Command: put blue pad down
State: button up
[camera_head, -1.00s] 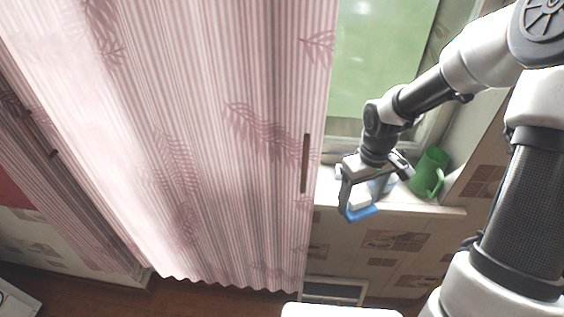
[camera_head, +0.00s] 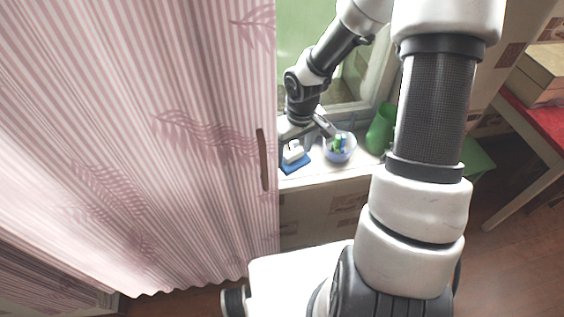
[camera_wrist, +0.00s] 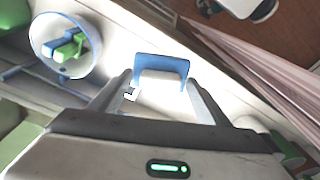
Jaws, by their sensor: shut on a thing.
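The blue pad (camera_head: 294,164) shows at my gripper (camera_head: 296,152), just over or at the white sill in the head view; I cannot tell whether it touches. In the wrist view the blue pad (camera_wrist: 162,68) has a white part on its near side and lies between the fingertips of my gripper (camera_wrist: 160,88). My gripper is shut on the pad. The curtain's edge stands close to the left of my gripper in the head view.
The white sill (camera_head: 330,178) holds a clear bowl (camera_head: 340,150) with blue and green pieces, right of my gripper. A green jug (camera_head: 381,130) stands farther right. A pink striped curtain (camera_head: 150,130) fills the left. A window (camera_head: 300,30) is behind.

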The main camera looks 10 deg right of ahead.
aim_at(293, 162)
jog(key=shift+f, duration=2.4)
jog(key=shift+f+b, duration=0.2)
jog(key=shift+b, duration=0.2)
jog(key=o, duration=0.9)
jog(key=shift+r, duration=0.1)
jog(key=shift+r, duration=0.1)
jog(key=r, duration=0.4)
jog(key=s+r+p, duration=0.1)
jog(key=r, duration=0.7)
jog(key=shift+s+d+p, duration=0.15)
jog(key=shift+d+p, duration=0.15)
jog(key=shift+p, duration=0.1)
jog(key=o, duration=0.3)
